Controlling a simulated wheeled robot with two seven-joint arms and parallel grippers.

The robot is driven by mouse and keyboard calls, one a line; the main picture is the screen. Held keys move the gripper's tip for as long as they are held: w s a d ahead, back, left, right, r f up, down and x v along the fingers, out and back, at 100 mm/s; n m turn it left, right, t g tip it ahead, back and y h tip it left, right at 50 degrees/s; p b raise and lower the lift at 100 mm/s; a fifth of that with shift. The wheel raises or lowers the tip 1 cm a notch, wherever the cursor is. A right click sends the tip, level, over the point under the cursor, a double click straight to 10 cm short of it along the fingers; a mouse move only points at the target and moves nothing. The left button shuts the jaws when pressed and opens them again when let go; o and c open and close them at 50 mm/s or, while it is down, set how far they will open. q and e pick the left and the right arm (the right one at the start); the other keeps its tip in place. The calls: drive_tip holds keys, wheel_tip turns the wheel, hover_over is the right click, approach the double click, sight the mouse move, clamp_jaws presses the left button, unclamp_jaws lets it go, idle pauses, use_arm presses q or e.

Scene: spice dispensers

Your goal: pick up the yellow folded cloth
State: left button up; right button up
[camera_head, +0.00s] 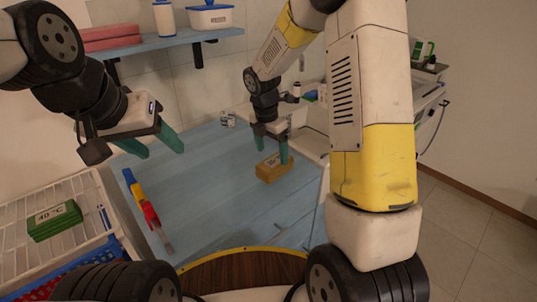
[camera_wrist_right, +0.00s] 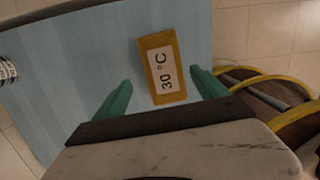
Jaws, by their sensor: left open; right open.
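The yellow folded cloth (camera_head: 272,171) lies on the blue table, with a white label on it. In the right wrist view the cloth (camera_wrist_right: 150,55) shows a label reading 30 °C. My right gripper (camera_head: 271,152) is open and over the cloth. In the right wrist view its green fingers (camera_wrist_right: 164,98) stand apart on either side of the cloth's near end, and nothing is between them that I can see held. My left gripper (camera_head: 158,146) is open and empty above the left part of the table.
Blue, yellow and red items (camera_head: 147,207) lie in a row on the table's left. A white rack (camera_head: 98,200) at the left holds a green cloth (camera_head: 54,220) labelled 40 °C. Small spice dispensers (camera_head: 228,119) stand at the table's back. A blue shelf (camera_head: 170,42) hangs above.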

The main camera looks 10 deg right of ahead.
sight(275, 160)
drive_tip(key=f, duration=0.2)
drive_tip(key=d+f, duration=0.1)
drive_tip(key=f, duration=0.2)
drive_tip(key=shift+d, duration=0.2)
drive_tip(key=shift+r, duration=0.1)
drive_tip(key=c, duration=1.5)
drive_tip(key=shift+c, duration=0.2)
